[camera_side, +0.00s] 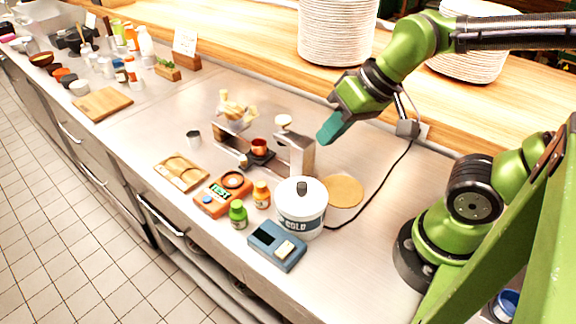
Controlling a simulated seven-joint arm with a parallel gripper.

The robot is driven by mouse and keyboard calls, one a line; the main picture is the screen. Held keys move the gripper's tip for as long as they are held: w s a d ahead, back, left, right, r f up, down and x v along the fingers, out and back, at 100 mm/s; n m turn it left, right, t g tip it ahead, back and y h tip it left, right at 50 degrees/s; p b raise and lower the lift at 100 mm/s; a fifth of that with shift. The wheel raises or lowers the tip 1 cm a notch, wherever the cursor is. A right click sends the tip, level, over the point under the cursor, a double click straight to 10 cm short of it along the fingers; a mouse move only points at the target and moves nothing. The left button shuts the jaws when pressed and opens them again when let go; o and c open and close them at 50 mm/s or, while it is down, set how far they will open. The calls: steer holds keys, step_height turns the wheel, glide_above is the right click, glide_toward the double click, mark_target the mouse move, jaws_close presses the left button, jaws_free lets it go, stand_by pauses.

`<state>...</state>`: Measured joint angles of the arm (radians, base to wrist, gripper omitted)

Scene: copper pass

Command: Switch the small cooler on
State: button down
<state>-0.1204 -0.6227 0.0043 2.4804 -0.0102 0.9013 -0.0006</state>
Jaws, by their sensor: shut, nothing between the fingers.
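The small cooler (302,214) is a white round tub with a dark band reading COLD. It stands upright near the counter's front edge, and its white lid with a dark knob is on. A black cable runs from its base to a grey socket box (408,128) by the wooden ledge. A blue-grey box (277,246) with a dark display and a pale switch or button sits right in front of it; I cannot tell whether they are joined. My gripper (331,131) is shut and empty, in the air behind and above the cooler, well apart from it.
Left are small green (238,215) and orange (262,195) bottles, an orange scale (223,194) and a wooden tray (181,172). A metal stand (297,150) rises behind. Plate stacks (336,30) stand on the ledge.

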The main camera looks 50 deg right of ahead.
steer(key=d+r, duration=0.1)
steer(key=d+r+m+t, duration=0.1)
steer(key=d, duration=0.1)
steer(key=shift+s+r+t+h, duration=0.15)
steer(key=shift+s+t+h, duration=0.05)
steer(key=shift+t+h, duration=0.1)
steer(key=m+g+h, duration=0.2)
steer(key=m+g, duration=0.5)
steer(key=m, duration=0.6)
glide_above(282, 252)
step_height(282, 252, down, 6)
steer(key=shift+m, duration=0.7)
step_height(282, 252, down, 14)
steer(key=shift+f, duration=0.1)
